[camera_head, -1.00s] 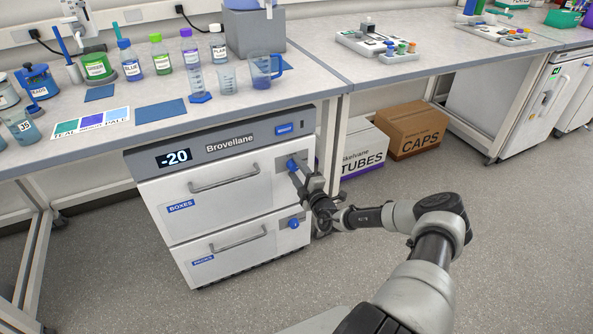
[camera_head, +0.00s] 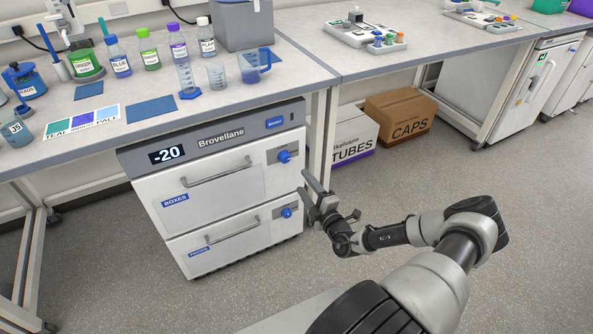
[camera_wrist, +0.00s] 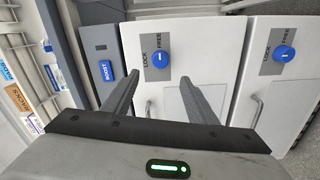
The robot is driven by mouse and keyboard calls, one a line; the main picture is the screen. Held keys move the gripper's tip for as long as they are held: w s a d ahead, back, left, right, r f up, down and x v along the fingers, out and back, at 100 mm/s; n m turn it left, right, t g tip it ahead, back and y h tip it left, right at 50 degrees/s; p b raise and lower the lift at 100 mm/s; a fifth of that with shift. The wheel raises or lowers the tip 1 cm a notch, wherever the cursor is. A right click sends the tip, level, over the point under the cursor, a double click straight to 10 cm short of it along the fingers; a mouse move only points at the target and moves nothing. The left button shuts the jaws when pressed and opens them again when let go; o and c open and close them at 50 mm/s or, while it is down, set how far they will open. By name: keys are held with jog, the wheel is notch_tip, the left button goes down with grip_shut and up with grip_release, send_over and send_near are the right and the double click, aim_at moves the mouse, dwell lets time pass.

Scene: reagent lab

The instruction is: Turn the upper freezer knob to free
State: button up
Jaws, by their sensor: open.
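The white freezer (camera_head: 215,205) stands under the bench, with an upper and a lower drawer. The upper knob (camera_head: 284,156) is blue, on a grey plate at the upper drawer's right side. In the wrist view the upper knob (camera_wrist: 160,56) has a short white mark, with LOCK and FREE lettered on its plate. My gripper (camera_head: 305,182) is open and empty, in front of the freezer's right side and apart from the upper knob. In the wrist view its fingertips (camera_wrist: 159,79) spread below that knob.
The lower knob (camera_head: 286,212) is on the lower drawer. Drawer handles (camera_head: 218,173) stick out to the left of the knobs. A table leg (camera_head: 330,140) and boxes marked TUBES (camera_head: 354,140) and CAPS (camera_head: 400,115) stand to the right. Floor in front is clear.

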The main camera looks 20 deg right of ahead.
jog(key=shift+s, duration=2.1)
